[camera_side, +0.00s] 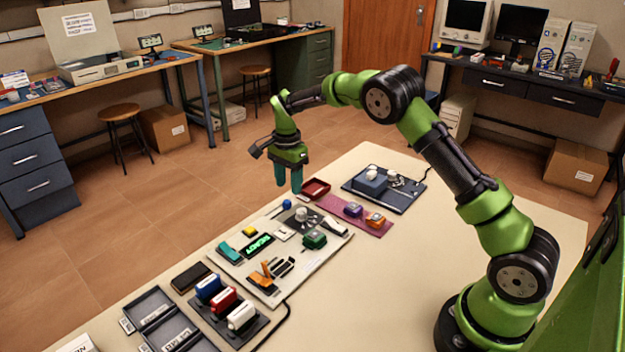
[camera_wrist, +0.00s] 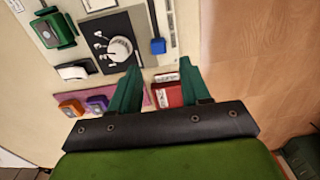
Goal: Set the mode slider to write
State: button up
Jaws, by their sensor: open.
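The pale control panel (camera_side: 225,245) lies on the table with several controls. Its labels are too small to read, so I cannot tell which control is the mode slider. A blue knob (camera_side: 287,204) sits at its far edge; the wrist view shows a blue piece (camera_wrist: 157,46) at the end of a thin dark strip. My gripper (camera_side: 288,178) is open and empty above the far end of the panel. In the wrist view its teal fingers (camera_wrist: 158,85) appear on either side of a red tray (camera_wrist: 168,95).
The red tray stands beyond the panel, next to a pink mat (camera_side: 370,222) with purple and orange blocks. Blue, red and white blocks (camera_side: 225,300) stand at the near end.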

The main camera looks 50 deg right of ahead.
notch_tip(320, 180, up, 12)
dwell(0.3)
jog(key=s+a+r+n+t, duration=0.2)
jog(key=s+a+n, duration=0.1)
jog(key=s, duration=0.7)
jog(key=s+a+r+n+t+y, duration=0.1)
jog(key=s+a+n, duration=0.3)
jog(key=s, duration=0.6)
jog(key=s+a+r+n+t+y, duration=0.1)
jog(key=s+a+r+n+t, duration=0.2)
jog(key=s+n, duration=0.4)
jog(key=s+t, duration=0.1)
jog(key=s, duration=0.2)
jog(key=shift+a, duration=0.15)
